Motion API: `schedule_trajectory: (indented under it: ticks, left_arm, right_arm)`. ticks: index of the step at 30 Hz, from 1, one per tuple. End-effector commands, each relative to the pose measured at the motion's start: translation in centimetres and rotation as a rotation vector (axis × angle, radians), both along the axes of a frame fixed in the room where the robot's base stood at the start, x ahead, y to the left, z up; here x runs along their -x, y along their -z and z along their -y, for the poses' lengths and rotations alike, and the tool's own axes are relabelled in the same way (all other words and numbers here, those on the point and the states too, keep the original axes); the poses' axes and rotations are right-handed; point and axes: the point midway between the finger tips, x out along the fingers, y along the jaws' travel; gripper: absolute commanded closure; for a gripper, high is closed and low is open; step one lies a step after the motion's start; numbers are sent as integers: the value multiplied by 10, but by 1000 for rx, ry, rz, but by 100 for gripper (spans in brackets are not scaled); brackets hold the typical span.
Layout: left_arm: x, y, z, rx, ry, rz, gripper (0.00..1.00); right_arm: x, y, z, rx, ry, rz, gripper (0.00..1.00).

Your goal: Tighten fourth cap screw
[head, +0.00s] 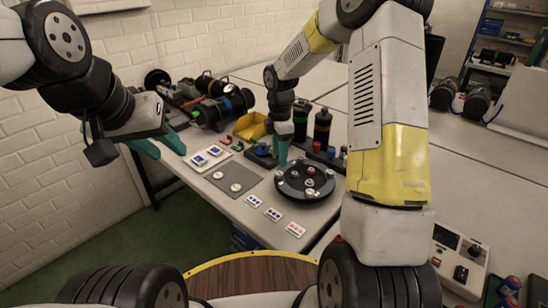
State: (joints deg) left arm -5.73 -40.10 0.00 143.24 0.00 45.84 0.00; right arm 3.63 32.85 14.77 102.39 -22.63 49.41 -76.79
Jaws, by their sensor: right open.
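A black round disc (306,193) lies near the table's front edge, with several small screw heads on top, some silver and some reddish. Which one is the fourth cap screw cannot be told at this size. My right gripper (283,153) points down with teal fingers just behind the disc's left rim; the gap between its fingers is hard to see from here. My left gripper (161,146) is open and empty, off the table's left end, its teal fingers apart.
A grey mat (216,187) with two pale round pieces lies left of the disc. Dotted cards (272,214) line the front edge. A yellow bin (250,126) and black bottles (322,127) stand behind. A control box (458,262) is at the right.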

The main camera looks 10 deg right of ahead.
Motion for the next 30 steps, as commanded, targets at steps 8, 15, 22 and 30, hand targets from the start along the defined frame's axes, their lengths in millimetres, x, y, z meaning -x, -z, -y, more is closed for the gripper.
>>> schedule_trajectory:
  ticks: [8, 15, 22, 30]
  left_arm:
    - [0, 0, 0, 0, 0, 0, 64]
    - [0, 0, 0, 0, 0, 0, 64]
    - [0, 0, 0, 0, 0, 0, 64]
    - [0, 0, 0, 0, 0, 0, 64]
  right_arm:
    - [2, 45, 0, 1, 1, -3, 53]
    - [1, 66, 0, 1, 2, 1, 53]
    - [1, 68, 0, 0, 3, 1, 53]
    - [1, 68, 0, 0, 3, 1, 96]
